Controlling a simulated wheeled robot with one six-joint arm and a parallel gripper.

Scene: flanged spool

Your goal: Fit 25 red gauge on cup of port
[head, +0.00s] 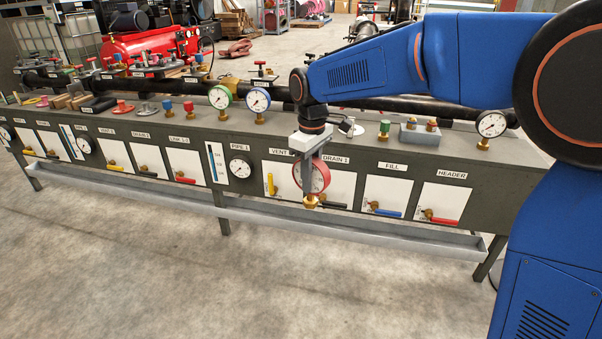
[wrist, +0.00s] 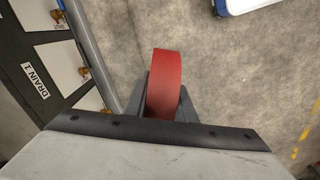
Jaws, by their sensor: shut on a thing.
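The red gauge (head: 320,176) hangs upright in my gripper (head: 308,172), dial toward the head camera, with its brass fitting (head: 311,202) at the bottom. In the wrist view my gripper (wrist: 163,100) is shut on the red gauge (wrist: 164,80), which shows edge-on between the two fingers. The gauge is held in front of the bench, off its top, between the VENT and DRAIN 1 panels in the head view. I cannot make out which fitting is the cup of the port, and I cannot read the number on the gauge.
The long dark bench (head: 470,155) carries a green gauge (head: 220,98), a blue gauge (head: 258,100) and a black-rimmed gauge (head: 491,125). Labelled panels with coloured valve handles line its front. A grey trough (head: 400,233) runs below. The concrete floor (head: 250,290) in front is clear.

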